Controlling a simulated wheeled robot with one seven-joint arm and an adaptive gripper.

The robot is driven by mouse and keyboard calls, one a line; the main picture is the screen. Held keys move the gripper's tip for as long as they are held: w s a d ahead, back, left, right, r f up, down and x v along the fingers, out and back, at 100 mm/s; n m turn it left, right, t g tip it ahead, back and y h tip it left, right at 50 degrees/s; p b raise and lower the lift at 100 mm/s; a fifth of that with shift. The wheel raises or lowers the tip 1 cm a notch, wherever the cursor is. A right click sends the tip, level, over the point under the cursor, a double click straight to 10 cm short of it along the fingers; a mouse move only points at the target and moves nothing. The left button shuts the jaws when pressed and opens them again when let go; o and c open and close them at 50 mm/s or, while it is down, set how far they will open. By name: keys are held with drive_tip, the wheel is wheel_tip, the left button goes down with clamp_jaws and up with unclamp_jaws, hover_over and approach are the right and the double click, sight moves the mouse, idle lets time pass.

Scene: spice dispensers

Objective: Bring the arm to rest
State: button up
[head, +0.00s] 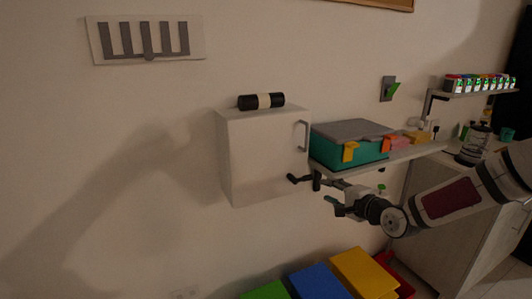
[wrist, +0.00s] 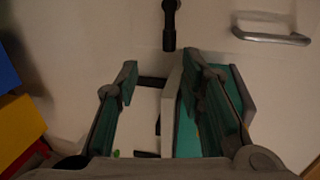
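My arm (head: 448,198) reaches in from the right, stretched out toward the white cabinet (head: 262,155) on the wall. My gripper (head: 330,194) is below the shelf, near the cabinet's lower right corner. In the wrist view my gripper (wrist: 160,68) shows two separated fingers, open, with nothing visibly held. A dark peg-like piece (head: 300,179) is close by the gripper in the head view. A dark peg (wrist: 170,25) lies past the fingertips in the wrist view; I cannot tell what it is fixed to.
The cabinet's metal handle (wrist: 270,37) is near the right finger. A shelf (head: 400,157) bears a teal box (head: 335,150) with a grey lid, just above my gripper. Blue (head: 318,282) and yellow (head: 362,272) bins stand below. A higher shelf (head: 470,95) holds several small jars.

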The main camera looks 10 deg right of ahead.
drive_tip(key=s+a+r+n+g+h+p, duration=0.1)
drive_tip(key=s+a+r+n+g, duration=0.2)
drive_tip(key=s, duration=1.1)
drive_tip(key=s+a+r+n+g+h+p, duration=0.1)
drive_tip(key=s+r+n, duration=0.5)
drive_tip(key=s, duration=0.8)
drive_tip(key=s+a+r+n+g+h+p, duration=0.1)
drive_tip(key=s+a+r+n+g+h, duration=0.2)
drive_tip(key=s, duration=1.2)
wheel_tip(320, 180, up, 4)
drive_tip(key=a+n+g, duration=0.1)
drive_tip(key=n+g, duration=0.1)
drive_tip(key=g, duration=0.1)
drive_tip(key=shift+a+f, duration=0.2)
drive_tip(key=shift+a, duration=0.1)
drive_tip(key=shift+s, duration=0.1)
